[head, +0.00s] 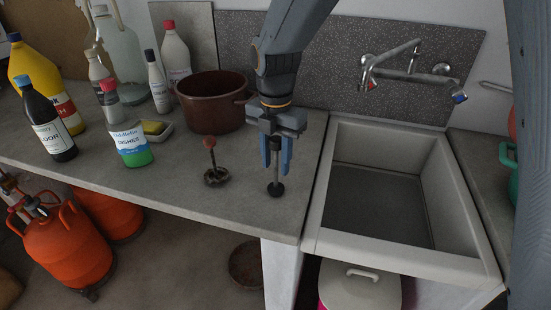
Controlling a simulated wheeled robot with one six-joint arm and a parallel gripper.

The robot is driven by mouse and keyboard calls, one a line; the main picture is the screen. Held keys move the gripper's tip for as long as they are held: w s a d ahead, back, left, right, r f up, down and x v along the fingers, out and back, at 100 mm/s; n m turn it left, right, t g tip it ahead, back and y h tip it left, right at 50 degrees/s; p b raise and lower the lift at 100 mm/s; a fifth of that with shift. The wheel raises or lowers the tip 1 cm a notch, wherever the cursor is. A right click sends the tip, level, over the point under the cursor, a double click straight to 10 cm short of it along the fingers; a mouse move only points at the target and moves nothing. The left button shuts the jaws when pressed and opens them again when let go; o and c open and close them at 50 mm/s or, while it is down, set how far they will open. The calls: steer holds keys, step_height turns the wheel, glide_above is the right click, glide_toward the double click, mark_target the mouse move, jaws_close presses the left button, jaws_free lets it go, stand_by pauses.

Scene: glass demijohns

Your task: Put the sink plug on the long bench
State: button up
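The sink plug (276,189) is a small black piece with a round base and a stem rising between the fingers of my gripper (276,160). The gripper points straight down, its two blue fingers closed against either side of the stem. The plug is over the front right part of the long bench (110,172), a grey top left of the sink. Whether its base touches the bench top or hangs just above it I cannot tell.
A dark red-topped tool (216,177) stands left of my gripper. A brown pot (210,104) is behind, with several bottles, a sponge dish (155,131) and a glass demijohn (122,55) further left. The sink (385,205) is right. Bare bench lies at the front.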

steer(key=shift+o, duration=0.9)
step_height(320, 180, up, 12)
steer(key=b, duration=0.3)
steer(key=shift+r, duration=0.2)
